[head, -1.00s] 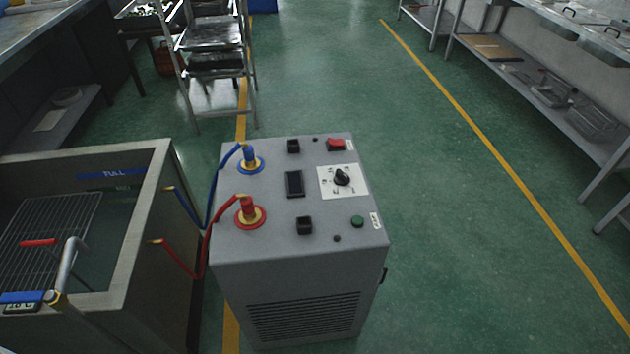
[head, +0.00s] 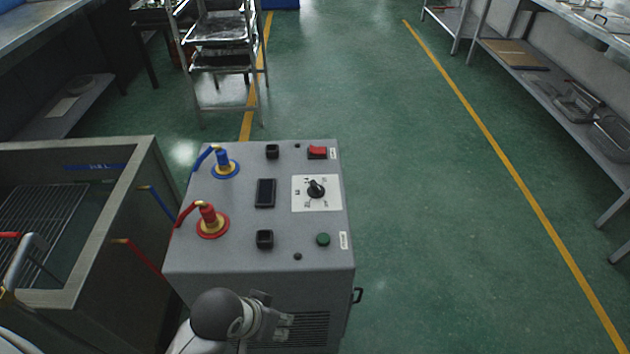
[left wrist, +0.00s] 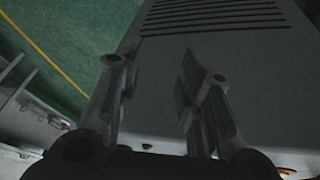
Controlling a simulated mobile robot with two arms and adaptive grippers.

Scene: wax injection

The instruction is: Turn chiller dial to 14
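The chiller (head: 185,262) is a grey box in the middle of the head view. Its dial (head: 316,188) is a black knob on a white marked plate (head: 328,207), at the right of the top panel. The marks are too small to read, so I cannot tell the setting. My left gripper (head: 272,316) is low in front of the chiller's front face, below and apart from the dial. In the left wrist view its two fingers (left wrist: 155,85) are spread with nothing between them, facing the grey vented front (left wrist: 215,15). My right gripper is not in view.
The top also holds a red switch (head: 318,152), a green button (head: 323,239), a dark display (head: 265,193) and blue (head: 222,158) and red (head: 207,214) hose fittings. A metal tank (head: 135,172) stands at left, a rack (head: 220,60) behind. Floor right of the chiller is clear.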

